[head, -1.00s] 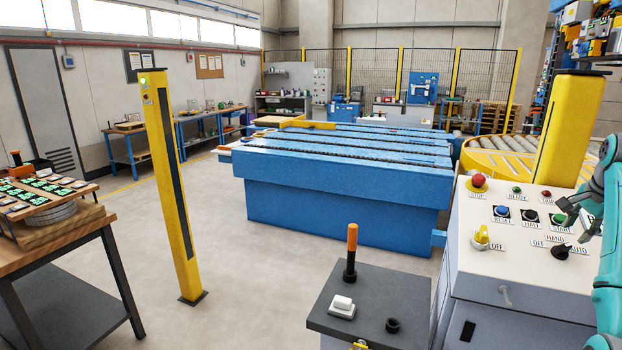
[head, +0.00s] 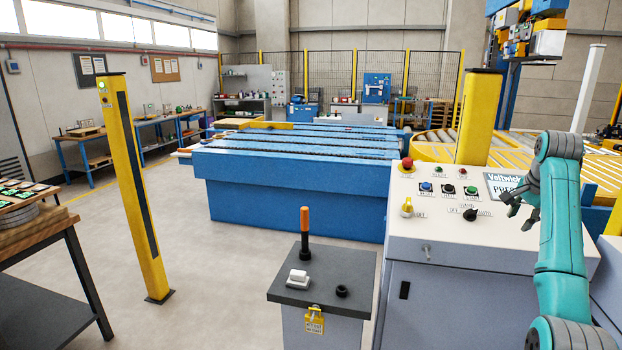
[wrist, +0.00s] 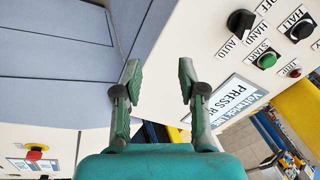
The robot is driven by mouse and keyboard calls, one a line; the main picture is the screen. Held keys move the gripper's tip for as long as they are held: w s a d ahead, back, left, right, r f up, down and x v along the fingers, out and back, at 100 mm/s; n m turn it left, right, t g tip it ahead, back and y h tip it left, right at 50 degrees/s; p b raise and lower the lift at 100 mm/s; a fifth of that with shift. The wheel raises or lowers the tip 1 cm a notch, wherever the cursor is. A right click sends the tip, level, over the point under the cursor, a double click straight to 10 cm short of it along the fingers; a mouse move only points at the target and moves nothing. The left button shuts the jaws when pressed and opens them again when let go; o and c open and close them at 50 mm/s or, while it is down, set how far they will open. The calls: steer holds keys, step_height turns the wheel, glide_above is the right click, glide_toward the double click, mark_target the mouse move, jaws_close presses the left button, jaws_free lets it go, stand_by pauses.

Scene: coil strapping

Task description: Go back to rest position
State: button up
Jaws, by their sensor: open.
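My gripper (head: 519,211) is over the right part of the white control panel (head: 415,239) in the head view, near the screen. It is open and empty; the wrist view shows its two fingers (wrist: 159,82) apart with nothing between them. In the wrist view, the panel's black hand/auto knob (wrist: 240,22), green start button (wrist: 267,60) and display (wrist: 235,101) lie to the right of the fingers. The fingers appear apart from the panel's controls. My teal arm reaches up from the lower right of the head view.
A grey pedestal (head: 325,277) with an orange-tipped lever (head: 305,230) stands left of the panel. A yellow post (head: 134,185) and a wooden bench (head: 45,240) are at left. A blue conveyor (head: 290,190) lies behind. The floor between post and pedestal is clear.

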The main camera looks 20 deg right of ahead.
steer(key=w+a+f+n+t, duration=0.1)
steer(key=a+f, duration=0.4)
steer(key=f, duration=0.5)
steer(key=w+a+f+n+t, duration=0.15)
steer(key=a+f, duration=0.25)
steer(key=f, duration=0.5)
steer(key=w+a+f+n, duration=0.15)
steer(key=a+f, duration=0.35)
steer(key=f, duration=0.5)
steer(key=s+a+f+n+t, duration=0.1)
steer(key=s+a+f+n, duration=0.1)
steer(key=s+a+f, duration=0.55)
steer(key=s+a+f+n+t, duration=0.2)
steer(key=s+a+f, duration=0.2)
steer(key=a+f, duration=0.6)
steer(key=s+a+n+t, duration=0.1)
steer(key=s+a+n, duration=0.2)
steer(key=s+a, duration=0.7)
steer(key=s+a+n+t, duration=0.2)
steer(key=s+a, duration=0.5)
steer(key=s, duration=0.5)
steer(key=s+a+r+n+t+y, duration=0.1)
steer(key=s+a+r+n, duration=0.1)
steer(key=s+r, duration=0.7)
steer(key=s+a+r+n+t+y, duration=0.1)
steer(key=s+a+r+n, duration=0.2)
steer(key=s+r, duration=0.7)
steer(key=shift+a+t+y, duration=0.35)
steer(key=shift+a+y, duration=0.05)
steer(key=shift+a, duration=0.35)
